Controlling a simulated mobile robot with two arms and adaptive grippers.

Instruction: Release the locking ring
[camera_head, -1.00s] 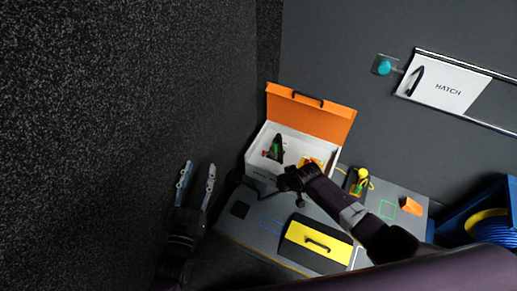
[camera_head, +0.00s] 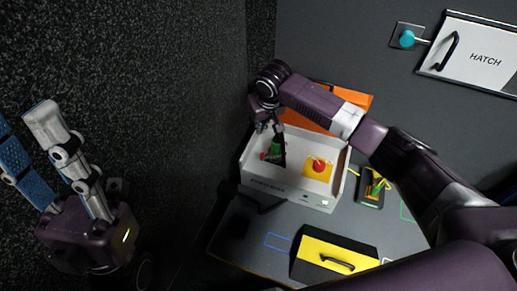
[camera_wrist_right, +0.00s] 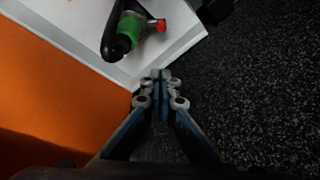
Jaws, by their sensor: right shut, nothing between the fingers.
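A dark lever-like part with a green ring-shaped band (camera_head: 275,149) and a small red piece (camera_head: 263,156) stands in the left of the open white box (camera_head: 290,195). The right wrist view shows the green band (camera_wrist_right: 130,27), the black rounded end (camera_wrist_right: 115,45) and the red tip (camera_wrist_right: 161,25) close up. I cannot tell which piece is the locking ring. My right gripper (camera_head: 268,127) is shut and empty, just above and behind the part; its closed fingertips (camera_wrist_right: 157,78) appear beside the box edge, apart from the part. My left gripper (camera_head: 18,118) is open and empty at far left.
The box's orange lid (camera_head: 355,100) stands open behind it. A red button on a yellow plate (camera_head: 318,167) is in the box's right half. A yellow-lidded case (camera_head: 330,252) and a yellow-black device (camera_head: 371,188) sit on the grey bench. A white hatch (camera_head: 480,58) is on the wall.

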